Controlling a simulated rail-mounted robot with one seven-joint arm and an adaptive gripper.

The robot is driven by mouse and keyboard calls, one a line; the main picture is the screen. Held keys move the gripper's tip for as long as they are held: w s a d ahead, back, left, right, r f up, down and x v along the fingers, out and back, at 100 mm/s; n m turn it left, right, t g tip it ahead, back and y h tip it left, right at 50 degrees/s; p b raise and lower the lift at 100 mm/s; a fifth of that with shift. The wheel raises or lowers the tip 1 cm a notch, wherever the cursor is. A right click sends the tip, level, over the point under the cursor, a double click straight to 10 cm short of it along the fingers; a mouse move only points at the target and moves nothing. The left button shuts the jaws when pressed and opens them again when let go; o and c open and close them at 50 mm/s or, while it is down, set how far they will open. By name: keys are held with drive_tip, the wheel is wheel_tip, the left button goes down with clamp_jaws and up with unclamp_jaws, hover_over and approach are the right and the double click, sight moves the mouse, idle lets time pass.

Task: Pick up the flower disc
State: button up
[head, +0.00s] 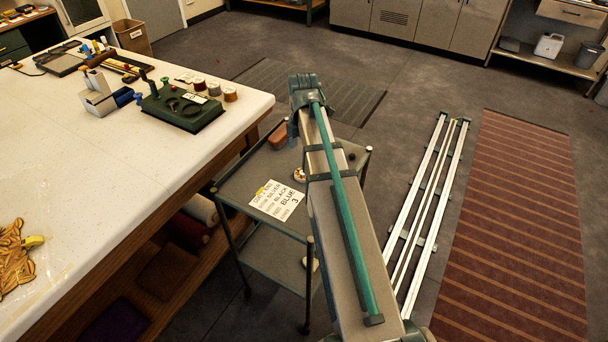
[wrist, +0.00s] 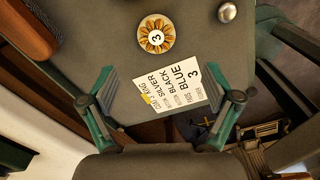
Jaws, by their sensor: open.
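The flower disc (wrist: 156,35) is a round pale disc with orange-brown petals and a 3 at its centre. It lies flat on the grey top of a small cart (wrist: 95,30). In the head view the disc (head: 299,174) shows beside my arm, partly covered by it. My gripper (wrist: 158,76) is open and empty in the wrist view, its two fingers spread on either side of a printed card. The disc lies beyond the fingertips, apart from them, roughly centred between them. In the head view my arm hides the gripper.
The white card (wrist: 168,85) lies on the cart top below the disc. A silver knob (wrist: 227,12) and a brown block (wrist: 28,30) are also on the cart. A big white-topped table (head: 130,180) stands left of the cart. Rails (head: 428,210) lie on the floor to the right.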

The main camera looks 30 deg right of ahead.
drive_tip(key=shift+w+d+f+p, duration=0.15)
drive_tip(key=shift+f+p, duration=0.35)
drive_tip(key=shift+f, duration=1.8)
drive_tip(key=shift+w+a+f+p, duration=0.1)
drive_tip(key=shift+f+p, duration=0.4)
drive_tip(key=shift+f, duration=1.75)
drive_tip(key=c, duration=1)
drive_tip(key=shift+r, duration=0.2)
drive_tip(key=shift+c, duration=0.2)
drive_tip(key=shift+d+r+b, duration=0.1)
drive_tip(key=shift+r+b, duration=0.3)
drive_tip(key=shift+r, duration=0.2)
drive_tip(key=s+a+r+b, duration=0.3)
drive_tip(key=s+a+r, duration=0.1)
drive_tip(key=s+r, duration=0.7)
drive_tip(key=shift+s+r, duration=0.25)
drive_tip(key=shift+s, duration=0.95)
